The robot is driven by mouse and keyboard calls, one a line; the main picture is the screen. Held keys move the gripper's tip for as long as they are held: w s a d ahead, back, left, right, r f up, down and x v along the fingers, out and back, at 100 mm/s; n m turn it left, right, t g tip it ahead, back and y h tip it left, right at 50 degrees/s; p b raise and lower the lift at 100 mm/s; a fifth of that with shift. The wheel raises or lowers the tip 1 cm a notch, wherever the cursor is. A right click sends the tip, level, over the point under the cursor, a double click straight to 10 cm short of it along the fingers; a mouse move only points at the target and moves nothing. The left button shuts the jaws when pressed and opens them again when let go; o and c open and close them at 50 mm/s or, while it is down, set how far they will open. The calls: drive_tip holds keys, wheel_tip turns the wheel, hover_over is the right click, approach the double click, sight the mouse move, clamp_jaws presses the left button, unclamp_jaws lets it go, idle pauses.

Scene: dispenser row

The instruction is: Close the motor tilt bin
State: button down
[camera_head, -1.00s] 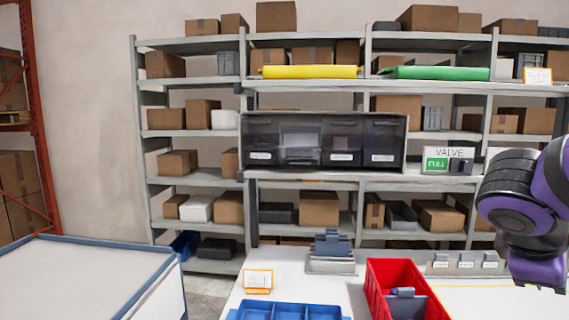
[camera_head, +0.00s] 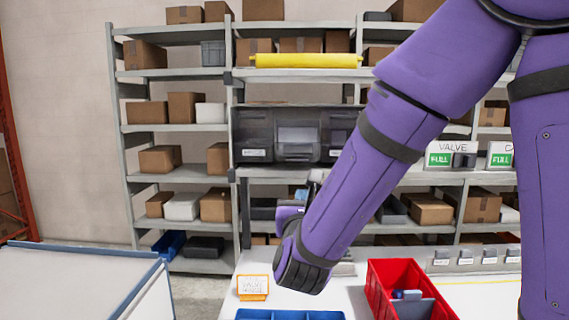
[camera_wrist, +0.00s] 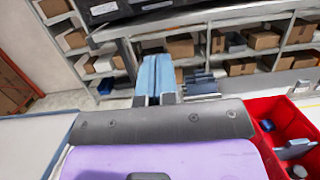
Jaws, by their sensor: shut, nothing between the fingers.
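A row of dark tilt bins (camera_head: 284,135) sits on the shelf above the workbench in the head view. One bin (camera_head: 298,140) has a lighter front and looks tilted out, unlike the bin to its left (camera_head: 256,135). The labels are too small to read, so I cannot tell which is the motor bin. My arm hides the right end of the row. In the wrist view, my gripper (camera_wrist: 156,76) is shut and empty, with blue fingers together. It is apart from and below the dark bin row (camera_wrist: 110,8) at the top edge.
A red bin (camera_head: 405,290) with small parts stands on the white bench, and a blue tray (camera_head: 290,314) lies at its front. An orange-framed card (camera_head: 253,287) stands left. A white-topped table (camera_head: 75,280) is at lower left.

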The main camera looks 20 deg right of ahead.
approach(299, 154)
drive_tip(key=w+d+f, duration=0.2)
drive_tip(key=w+f, duration=0.1)
drive_tip(key=w, duration=0.2)
drive_tip(key=r, duration=0.1)
drive_tip(key=w+r, duration=0.1)
drive_tip(key=r, duration=0.2)
drive_tip(key=shift+w+d, duration=0.15)
drive_tip(key=shift+w, duration=0.25)
drive_tip(key=shift+r+y, duration=0.1)
drive_tip(key=shift+y, duration=0.2)
drive_tip(key=shift+r+g, duration=0.25)
drive_tip(key=shift+g, duration=0.15)
